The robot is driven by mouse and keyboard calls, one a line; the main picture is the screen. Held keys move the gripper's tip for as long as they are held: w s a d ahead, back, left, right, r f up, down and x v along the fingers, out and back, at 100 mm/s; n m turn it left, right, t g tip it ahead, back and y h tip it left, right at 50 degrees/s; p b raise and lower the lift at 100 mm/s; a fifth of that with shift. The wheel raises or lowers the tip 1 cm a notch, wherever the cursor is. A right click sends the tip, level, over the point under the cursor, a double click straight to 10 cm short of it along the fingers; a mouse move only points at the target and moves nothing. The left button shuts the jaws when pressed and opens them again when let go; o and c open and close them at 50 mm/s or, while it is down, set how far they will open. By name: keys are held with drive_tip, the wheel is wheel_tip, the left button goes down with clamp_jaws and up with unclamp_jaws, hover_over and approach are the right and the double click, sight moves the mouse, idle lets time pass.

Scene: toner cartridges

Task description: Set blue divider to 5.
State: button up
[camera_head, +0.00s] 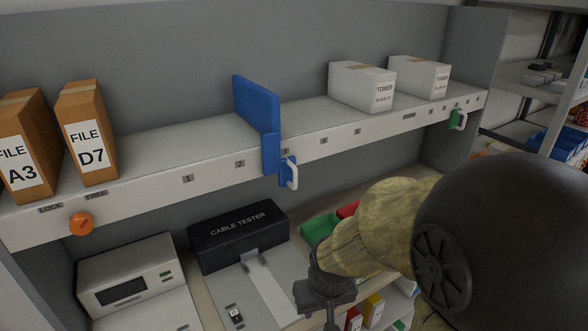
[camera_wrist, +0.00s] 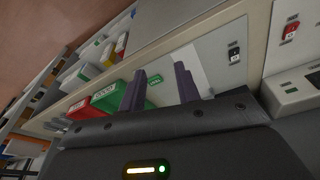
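The blue divider (camera_head: 257,110) stands upright on the shelf, with a blue bracket and a pale handle (camera_head: 291,173) over the front edge. It sits at the mark that looks like 3, right of marks 1 and 2. Marks farther right are too small to read surely. An orange knob (camera_head: 81,223) is below the LOCK and FREE labels, nearer FREE; its exact setting is unclear. My gripper (camera_head: 325,290) is below and right of the divider, apart from it. In the wrist view its two fingers (camera_wrist: 160,85) are spread with nothing between them.
File boxes A3 (camera_head: 25,148) and D7 (camera_head: 86,132) stand left on the shelf; two toner boxes (camera_head: 362,86) (camera_head: 420,76) stand right. A green clamp (camera_head: 456,120) is at the right end. Below are the cable tester (camera_head: 238,236) and a white device (camera_head: 128,280).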

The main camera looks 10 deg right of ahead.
drive_tip(key=w+r+t+p, duration=0.1)
drive_tip(key=w+r+p, duration=0.2)
drive_tip(key=w+r, duration=0.5)
drive_tip(key=w+r+p, duration=0.3)
drive_tip(key=r, duration=0.9)
drive_tip(key=n+p, duration=0.1)
drive_tip(key=p, duration=0.3)
approach(295, 168)
drive_tip(key=shift+t, duration=0.3)
drive_tip(key=p+x, duration=0.1)
drive_tip(key=x, duration=0.2)
drive_tip(key=p+x, duration=0.1)
drive_tip(key=x, duration=0.3)
drive_tip(key=p+x, duration=0.1)
drive_tip(key=x, duration=0.2)
drive_tip(key=shift+s+f, duration=0.1)
drive_tip(key=shift+f, duration=0.4)
clamp_jaws()
